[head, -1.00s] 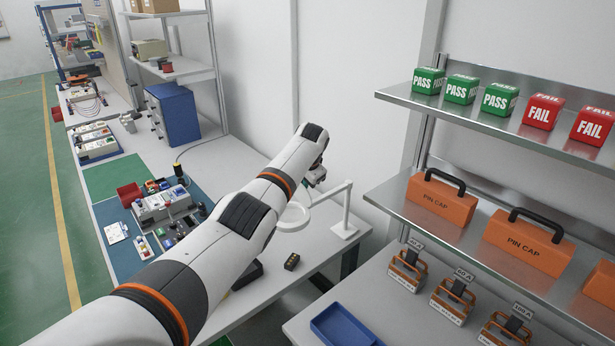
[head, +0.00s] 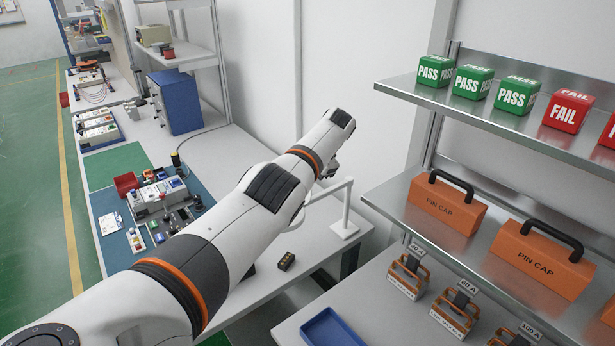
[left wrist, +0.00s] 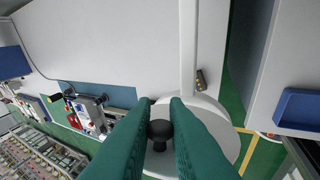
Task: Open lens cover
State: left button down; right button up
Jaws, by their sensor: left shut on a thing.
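The magnifier lamp's white stand and arm (head: 344,222) stand on the bench's right end in the head view. Its round head is mostly hidden behind my left arm there. In the left wrist view the round white lens cover (left wrist: 220,132) lies below my left gripper (left wrist: 160,103). A black knob (left wrist: 160,130) on the cover sits between the two teal fingers, which are shut on it. The cover appears to lie over the lens; I cannot see a gap. In the head view my left gripper is mostly hidden behind its wrist. My right gripper is in neither view.
A small dark block (head: 286,261) lies on the bench near the lamp. A meter (head: 158,197) with parts sits on the blue mat at left. At right are shelves with PASS and FAIL cubes (head: 473,81), orange pin cap boxes (head: 447,208) and a blue tray (head: 331,328).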

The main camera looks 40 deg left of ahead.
pick_arm(q)
jog(key=shift+f, duration=0.1)
jog(key=c, duration=1.5)
grip_release()
jog(key=b+v, duration=0.1)
jog(key=v, duration=0.6)
jog(key=shift+d+r+b, duration=0.15)
jog(key=shift+r+b, duration=0.1)
jog(key=shift+b, duration=0.05)
jog(key=shift+f, duration=0.1)
